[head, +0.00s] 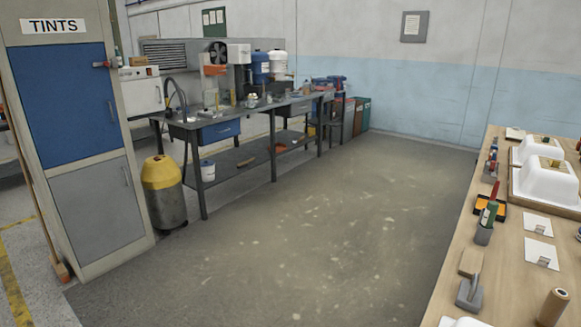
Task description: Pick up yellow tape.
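I cannot make out the yellow tape for sure. A small yellowish thing (551,163) lies on top of a white tub shell (545,185) on the wooden table at the right; it is too small to tell what it is. A tan-brown roll or cylinder (553,306) stands upright near the table's front right. My gripper is not in view.
A dark workbench, a yellow-topped bin (163,192) and the TINTS cabinet (75,105) stand left. The middle floor is clear.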

